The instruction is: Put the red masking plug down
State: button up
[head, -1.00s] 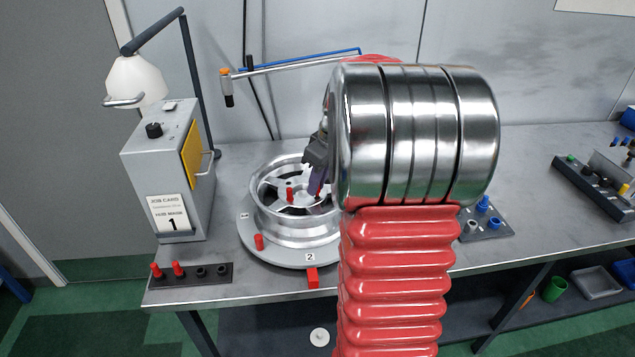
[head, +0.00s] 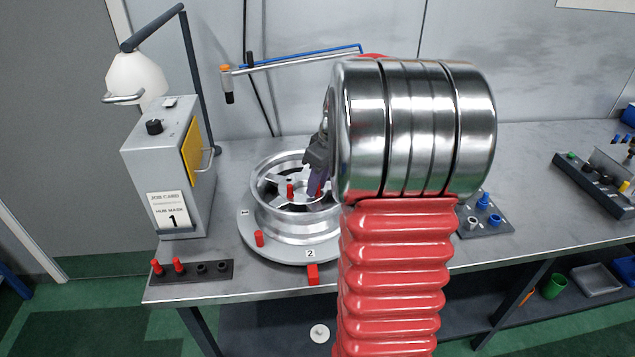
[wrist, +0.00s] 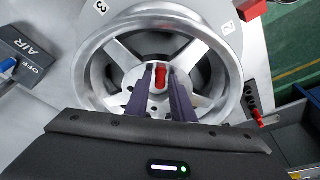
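My gripper (wrist: 161,74) has two purple fingers pointing at the middle of the silver wheel (wrist: 91,75). A red masking plug (wrist: 161,78) stands between the fingertips, which look closed on its sides, over the wheel's hub. Whether its lower end touches the hub is hidden. Another red plug shows partly beside the left fingertip in the wrist view; in the head view a red plug (head: 290,191) stands upright at the hub, left of my gripper (head: 317,190). The wheel (head: 262,215) lies flat on a round grey turntable (head: 275,248) with numbered labels.
A dark rack (head: 215,277) at the bench's front left holds two red plugs (head: 179,265). A grey box (head: 165,165) with a job card is left, a blue-plug tray (head: 488,228) right. A tool arm (head: 290,65) hangs behind.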

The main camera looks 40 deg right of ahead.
jog(key=shift+o, duration=1.2)
jog(key=shift+r, duration=0.1)
jog(key=shift+r, duration=0.5)
jog(key=v, duration=1.2)
jog(key=s+a, duration=0.3)
jog(key=a, duration=1.6)
jog(key=s+a+f+m+t, duration=0.2)
jog(key=s+a+f, duration=0.3)
jog(key=s+a, duration=0.5)
jog(key=shift+a+f+h, duration=0.15)
jog(key=shift+a+h, duration=0.15)
jog(key=shift+a, duration=1.25)
